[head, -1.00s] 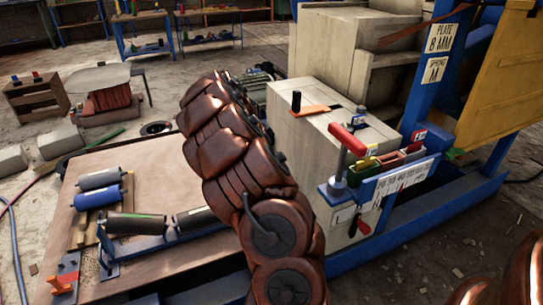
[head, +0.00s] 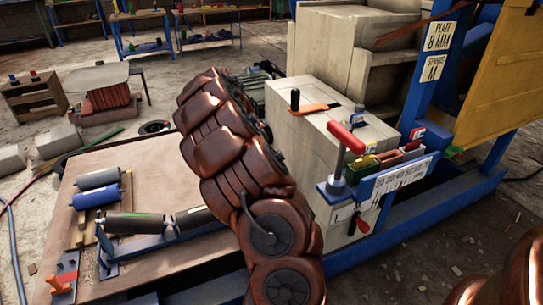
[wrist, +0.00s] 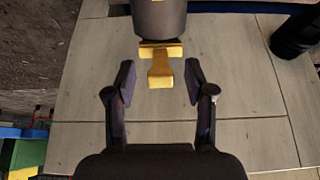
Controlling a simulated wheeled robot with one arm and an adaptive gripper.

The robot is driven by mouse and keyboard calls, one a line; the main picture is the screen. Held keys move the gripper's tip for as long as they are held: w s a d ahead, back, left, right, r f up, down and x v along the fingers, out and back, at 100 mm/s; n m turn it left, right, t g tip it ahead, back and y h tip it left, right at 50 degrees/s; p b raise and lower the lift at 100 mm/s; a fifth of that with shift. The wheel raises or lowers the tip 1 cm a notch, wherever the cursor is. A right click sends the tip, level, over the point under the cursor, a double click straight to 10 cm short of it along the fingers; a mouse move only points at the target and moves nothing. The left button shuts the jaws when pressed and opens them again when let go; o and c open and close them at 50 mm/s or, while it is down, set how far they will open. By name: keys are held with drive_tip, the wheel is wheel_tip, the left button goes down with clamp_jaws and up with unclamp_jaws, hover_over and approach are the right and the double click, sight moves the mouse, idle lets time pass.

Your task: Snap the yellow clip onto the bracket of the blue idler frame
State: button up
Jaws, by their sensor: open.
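In the wrist view a small yellow T-shaped piece, which looks like the yellow clip (wrist: 160,66), lies between my gripper's (wrist: 159,84) two open fingers. There is a gap on each side, so nothing is held. The piece's wide end meets the lower edge of a dark cylinder (wrist: 160,18); I cannot tell if they are joined. In the head view the blue idler frame (head: 150,246) lies on the brown board at lower left, with grey rollers above it. Its upright end bracket (head: 105,242) stands at the left. My arm hides the frame's right end and most of my gripper.
A brown board (head: 150,172) carries a blue roller (head: 95,197) and grey rollers. Another dark cylinder (wrist: 292,38) stands right in the wrist view.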

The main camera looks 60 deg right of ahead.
drive_tip(key=v, duration=1)
drive_tip(key=shift+a+r, duration=0.15)
drive_tip(key=shift+r, duration=0.25)
drive_tip(key=shift+w, duration=0.1)
drive_tip(key=s+a+r+n+t+y+p, duration=0.1)
drive_tip(key=s+a+r+n+p, duration=0.3)
drive_tip(key=a+r+p, duration=0.6)
drive_tip(key=s+a+r+n+t+y+p, duration=0.1)
drive_tip(key=a+r+n+p, duration=0.6)
drive_tip(key=a+r, duration=0.5)
drive_tip(key=s+a+r+n+y+p, duration=0.1)
drive_tip(key=s+a+r+n+p, duration=0.3)
drive_tip(key=s+a+n+p, duration=0.3)
drive_tip(key=s+a+r+n+y+p, duration=0.1)
drive_tip(key=s+a+r+n+p, duration=0.4)
drive_tip(key=s+a+p, duration=0.5)
drive_tip(key=a+n, duration=0.1)
drive_tip(key=a, duration=0.4)
drive_tip(key=shift+a+n+g+y, duration=0.3)
drive_tip(key=shift+a+n, duration=0.1)
